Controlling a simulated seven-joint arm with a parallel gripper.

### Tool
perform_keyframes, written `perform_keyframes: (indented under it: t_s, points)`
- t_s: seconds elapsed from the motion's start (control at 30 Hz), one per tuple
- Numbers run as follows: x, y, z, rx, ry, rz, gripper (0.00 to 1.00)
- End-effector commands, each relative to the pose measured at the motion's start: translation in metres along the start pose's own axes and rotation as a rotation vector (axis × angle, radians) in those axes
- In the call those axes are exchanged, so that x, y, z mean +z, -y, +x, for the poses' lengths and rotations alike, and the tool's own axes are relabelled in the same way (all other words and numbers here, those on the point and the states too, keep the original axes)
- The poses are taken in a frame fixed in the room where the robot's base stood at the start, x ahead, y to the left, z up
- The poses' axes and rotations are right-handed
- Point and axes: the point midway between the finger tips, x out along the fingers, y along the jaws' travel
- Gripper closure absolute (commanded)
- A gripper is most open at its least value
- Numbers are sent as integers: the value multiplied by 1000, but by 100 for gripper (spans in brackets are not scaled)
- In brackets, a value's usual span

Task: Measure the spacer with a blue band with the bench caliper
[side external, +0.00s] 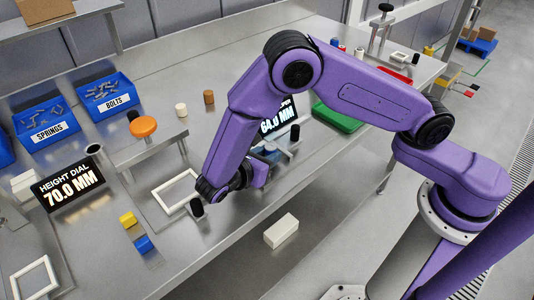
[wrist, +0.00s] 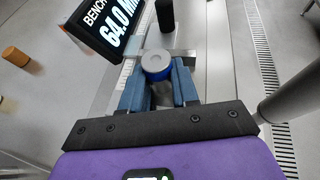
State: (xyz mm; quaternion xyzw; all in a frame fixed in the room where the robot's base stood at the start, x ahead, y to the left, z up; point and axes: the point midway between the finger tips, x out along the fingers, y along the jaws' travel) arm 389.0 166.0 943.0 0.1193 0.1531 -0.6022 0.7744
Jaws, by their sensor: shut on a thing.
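The spacer with a blue band (wrist: 156,62) has a grey round top with a small centre hole. In the wrist view it stands between the two blue-grey fingers of my gripper (wrist: 158,82), which is shut on it. The bench caliper display (wrist: 105,32) reads 64.0 MM. A metal caliper bar (wrist: 180,53) passes close by the spacer; I cannot tell whether they touch. In the side view the caliper display (side external: 283,118) is partly behind my arm, my gripper (side external: 268,153) is low over the bench, and the spacer cannot be made out.
A height dial display (side external: 68,188) reads 70.0 MM. Blue bins of springs (side external: 42,118) and bolts (side external: 105,95) stand at the left. A green tray (side external: 338,118), an orange-topped stand (side external: 144,127), a white frame (side external: 176,190) and small cylinders (side external: 181,110) are on the bench.

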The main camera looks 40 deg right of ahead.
Motion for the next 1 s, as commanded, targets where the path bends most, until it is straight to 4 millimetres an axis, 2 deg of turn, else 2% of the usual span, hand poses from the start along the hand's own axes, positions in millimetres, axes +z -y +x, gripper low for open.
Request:
perform_keyframes:
  t_s: [0.93,0.97,1.0]
  points:
    - [-14,2,8,-9,-3,-11,100]
    - [-14,2,8,-9,-3,-11,67]
    - [-14,2,8,-10,-3,-11,54]
